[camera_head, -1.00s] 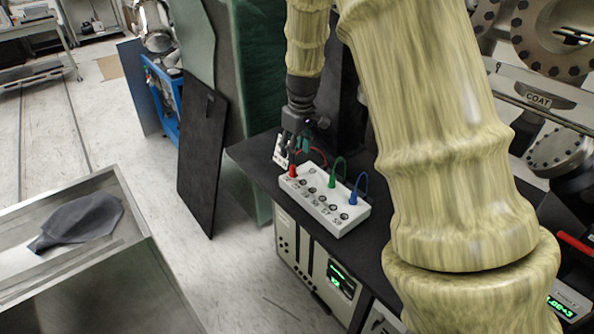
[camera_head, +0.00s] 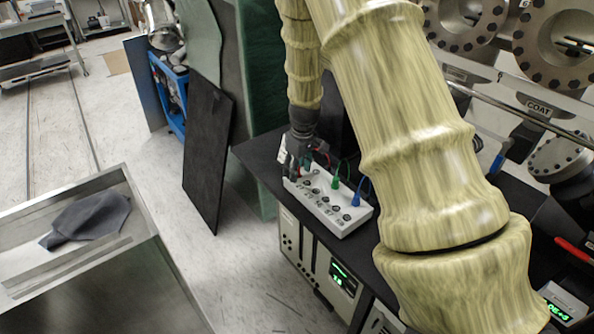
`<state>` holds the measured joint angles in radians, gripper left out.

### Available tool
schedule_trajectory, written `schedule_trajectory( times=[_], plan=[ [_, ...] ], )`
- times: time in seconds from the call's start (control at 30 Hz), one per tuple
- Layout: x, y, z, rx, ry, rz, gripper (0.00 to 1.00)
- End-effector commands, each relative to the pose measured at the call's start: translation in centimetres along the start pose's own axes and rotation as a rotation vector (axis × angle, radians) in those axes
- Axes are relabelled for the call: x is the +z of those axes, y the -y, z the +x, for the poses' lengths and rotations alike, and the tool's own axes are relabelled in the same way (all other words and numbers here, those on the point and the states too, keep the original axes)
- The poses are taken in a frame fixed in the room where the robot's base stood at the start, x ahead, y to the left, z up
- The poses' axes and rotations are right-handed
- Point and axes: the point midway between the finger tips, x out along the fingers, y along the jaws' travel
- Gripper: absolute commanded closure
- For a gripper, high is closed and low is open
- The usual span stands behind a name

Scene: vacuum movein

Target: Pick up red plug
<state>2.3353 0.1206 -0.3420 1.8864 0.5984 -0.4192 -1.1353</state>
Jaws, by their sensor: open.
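My gripper (camera_head: 296,160) is open and points down over the far left end of a white socket box (camera_head: 345,222). The red plug is mostly hidden behind my gripper; a bit of its red cable (camera_head: 327,157) shows just right of the fingers. I cannot tell whether the fingers touch the plug. A green plug (camera_head: 336,182) and a blue plug (camera_head: 357,198) stand upright in the box to the right, each with a looped cable. Several dark sockets line the front of the box.
The box sits on a dark bench top (camera_head: 262,160) above instruments with green displays (camera_head: 343,275). A dark panel (camera_head: 207,155) leans at the left of the bench. A metal cart (camera_head: 150,245) with a dark cloth (camera_head: 90,220) stands at the lower left. Steel flanges fill the upper right.

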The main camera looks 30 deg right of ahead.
Motion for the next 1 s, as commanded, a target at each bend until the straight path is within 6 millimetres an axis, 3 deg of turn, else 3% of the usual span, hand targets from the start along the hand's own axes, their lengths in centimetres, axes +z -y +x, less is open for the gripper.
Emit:
schedule_trajectory(
  times=[0.3,0.57,0.6,1.0],
  plan=[
    [-0.02,0.01,0.31,0.000,-0.001,0.000,0.52],
    [-0.01,0.01,0.31,0.000,0.000,0.000,0.97],
    [-0.01,0.02,0.32,0.000,0.000,0.000,0.99],
    [0.04,0.05,0.36,0.000,0.001,0.000,1.00]
  ],
)
